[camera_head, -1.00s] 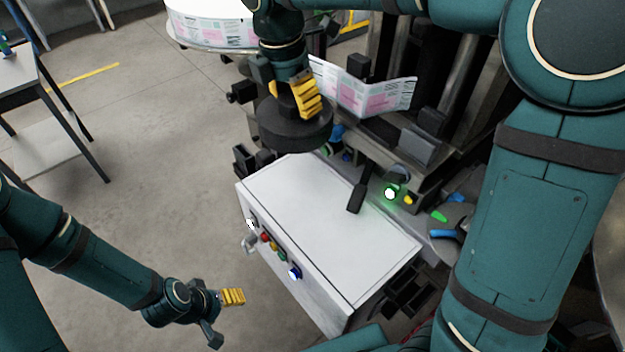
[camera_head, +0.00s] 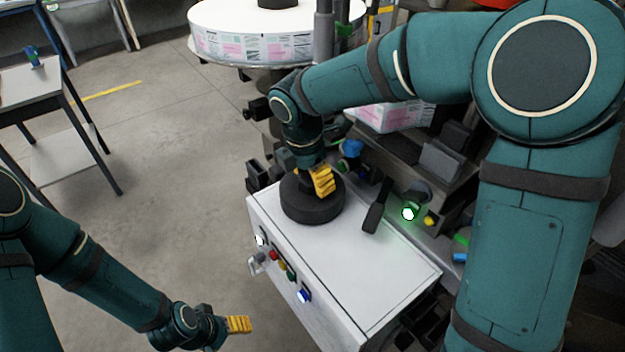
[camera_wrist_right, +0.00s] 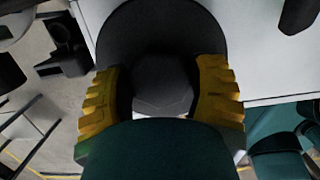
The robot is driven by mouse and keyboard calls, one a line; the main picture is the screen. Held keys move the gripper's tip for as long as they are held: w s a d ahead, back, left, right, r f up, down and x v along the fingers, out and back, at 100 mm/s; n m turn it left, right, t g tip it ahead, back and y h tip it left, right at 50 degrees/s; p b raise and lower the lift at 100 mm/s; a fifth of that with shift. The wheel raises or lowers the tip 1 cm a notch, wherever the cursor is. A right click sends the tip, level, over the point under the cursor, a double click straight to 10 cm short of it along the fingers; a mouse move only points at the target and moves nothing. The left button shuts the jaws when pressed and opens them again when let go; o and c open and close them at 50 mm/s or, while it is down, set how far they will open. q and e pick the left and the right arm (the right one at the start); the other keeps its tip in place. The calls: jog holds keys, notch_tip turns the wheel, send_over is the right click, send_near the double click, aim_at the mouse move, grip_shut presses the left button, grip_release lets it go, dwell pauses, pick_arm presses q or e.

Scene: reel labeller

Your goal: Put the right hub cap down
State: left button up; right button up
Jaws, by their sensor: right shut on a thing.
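The right hub cap is a thick black disc (camera_head: 312,210) with a raised middle, at the far left corner of the white cabinet top (camera_head: 372,268). It lies flat on the top or just above it; I cannot tell which. My right gripper (camera_head: 316,182) points down and is shut on its raised middle. In the right wrist view the yellow fingers (camera_wrist_right: 160,95) stand on both sides of the grey hub of the cap (camera_wrist_right: 165,25). My left gripper (camera_head: 238,325) is low at the bottom, away from the cabinet; only one yellow finger pad shows clearly.
A black lever (camera_head: 377,207) stands right of the cap, near a lit green button (camera_head: 409,213). Coloured buttons (camera_head: 283,265) line the cabinet's front. A large white labelled reel (camera_head: 262,40) is behind. The cabinet's near top is clear.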

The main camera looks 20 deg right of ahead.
jog(key=shift+f, duration=0.2)
jog(key=o, duration=1.3)
jog(key=shift+r, duration=0.1)
notch_tip(320, 180, up, 12)
jog(key=a+p, duration=0.2)
jog(key=p, duration=0.1)
jog(key=shift+s, duration=0.3)
